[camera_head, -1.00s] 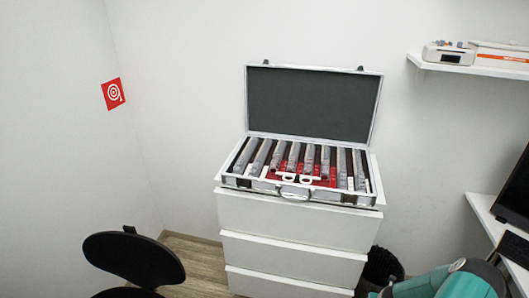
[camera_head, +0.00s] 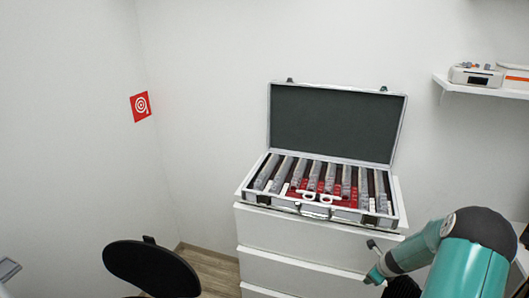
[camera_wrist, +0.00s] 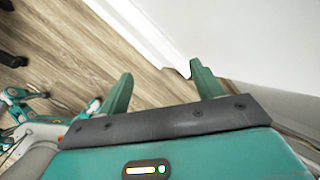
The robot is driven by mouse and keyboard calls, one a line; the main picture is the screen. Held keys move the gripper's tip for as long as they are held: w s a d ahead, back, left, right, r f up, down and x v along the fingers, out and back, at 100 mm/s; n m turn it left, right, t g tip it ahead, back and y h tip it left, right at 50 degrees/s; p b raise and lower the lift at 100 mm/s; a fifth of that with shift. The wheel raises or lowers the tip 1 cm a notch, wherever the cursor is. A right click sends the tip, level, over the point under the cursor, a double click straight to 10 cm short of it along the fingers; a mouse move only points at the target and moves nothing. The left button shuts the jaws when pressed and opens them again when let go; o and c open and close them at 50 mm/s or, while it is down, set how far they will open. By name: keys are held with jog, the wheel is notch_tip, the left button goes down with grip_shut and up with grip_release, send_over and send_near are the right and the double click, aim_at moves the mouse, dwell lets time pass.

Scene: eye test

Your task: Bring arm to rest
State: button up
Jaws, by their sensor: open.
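My gripper (camera_wrist: 160,70) shows in the wrist view with its two teal fingers spread apart. Nothing is between them; wood floor and the bottom of a white surface lie beyond. In the head view my teal arm is bent at the lower right, in front of the white drawer cabinet (camera_head: 285,272). The fingers cannot be made out clearly there.
An open case (camera_head: 335,125) with rows of lenses stands on the cabinet, left of my arm. A black chair (camera_head: 150,268) is at the lower left. A white shelf (camera_head: 490,90) is on the right wall. A red target sign (camera_head: 140,106) hangs at left.

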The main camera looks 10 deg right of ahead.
jog(key=a+r+n+y, duration=0.1)
jog(key=a+r+n, duration=0.7)
jog(key=a+r, duration=0.45)
jog(key=a+r+n, duration=0.8)
jog(key=a+r, duration=0.2)
jog(key=r, duration=0.5)
jog(key=s+a+r+n, duration=0.5)
jog(key=s+a+n, duration=0.2)
jog(key=s, duration=0.4)
jog(key=s+a+r+n, duration=0.6)
jog(key=s+a+n, duration=0.1)
jog(key=s, duration=0.4)
jog(key=shift+s+a, duration=0.4)
jog(key=shift+a, duration=0.25)
